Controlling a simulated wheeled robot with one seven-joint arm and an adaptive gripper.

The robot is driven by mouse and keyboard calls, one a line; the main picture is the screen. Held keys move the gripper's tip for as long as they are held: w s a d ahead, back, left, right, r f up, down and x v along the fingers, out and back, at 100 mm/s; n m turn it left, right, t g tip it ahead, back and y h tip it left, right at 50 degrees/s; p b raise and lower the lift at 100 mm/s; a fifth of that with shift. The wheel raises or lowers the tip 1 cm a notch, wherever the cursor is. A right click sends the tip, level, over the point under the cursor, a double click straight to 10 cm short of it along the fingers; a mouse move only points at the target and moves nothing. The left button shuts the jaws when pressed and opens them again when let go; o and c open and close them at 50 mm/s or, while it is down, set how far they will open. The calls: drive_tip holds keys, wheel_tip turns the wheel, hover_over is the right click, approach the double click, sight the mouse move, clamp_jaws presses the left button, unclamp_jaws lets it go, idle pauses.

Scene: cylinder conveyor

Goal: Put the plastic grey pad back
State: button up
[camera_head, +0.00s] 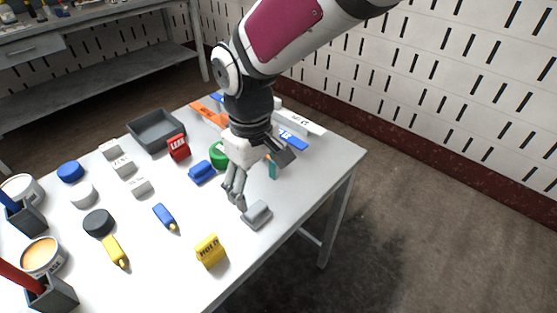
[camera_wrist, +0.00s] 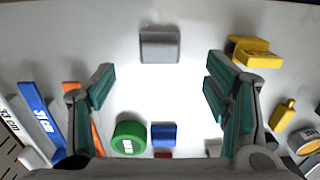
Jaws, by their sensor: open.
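A grey pad (camera_head: 257,215), a small block with a raised rounded part, lies on the white table near its right front edge. In the wrist view the grey pad (camera_wrist: 160,44) is at the top middle, beyond the fingertips. My gripper (camera_head: 238,199) is just left of and above the pad in the head view, apart from it. The wrist view shows my gripper (camera_wrist: 160,88) with its fingers wide apart and only bare table between them. A similar blue pad (camera_head: 202,172) lies farther back; it also shows in the wrist view (camera_wrist: 163,134).
A yellow labelled block (camera_head: 210,251) stands in front of the pad. A green round object (camera_head: 218,154), a red block (camera_head: 179,148) and an empty dark grey tray (camera_head: 156,132) lie behind. Blue and yellow markers, caps and pots fill the left. Bare table surrounds the grey pad.

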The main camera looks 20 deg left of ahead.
wheel_tip(320, 180, up, 3)
drive_tip(key=shift+f, duration=0.15)
drive_tip(key=d+r+m+t, duration=0.1)
drive_tip(key=d+r+m, duration=0.3)
drive_tip(key=d, duration=0.8)
drive_tip(key=d+r+m, duration=0.3)
drive_tip(key=d+r, duration=0.3)
drive_tip(key=d, duration=0.6)
drive_tip(key=s+d+m+t, duration=0.1)
drive_tip(key=s+d+m, duration=0.5)
drive_tip(key=s+d, duration=0.7)
drive_tip(key=shift+s+f+m, duration=0.3)
drive_tip(key=shift+s, duration=0.35)
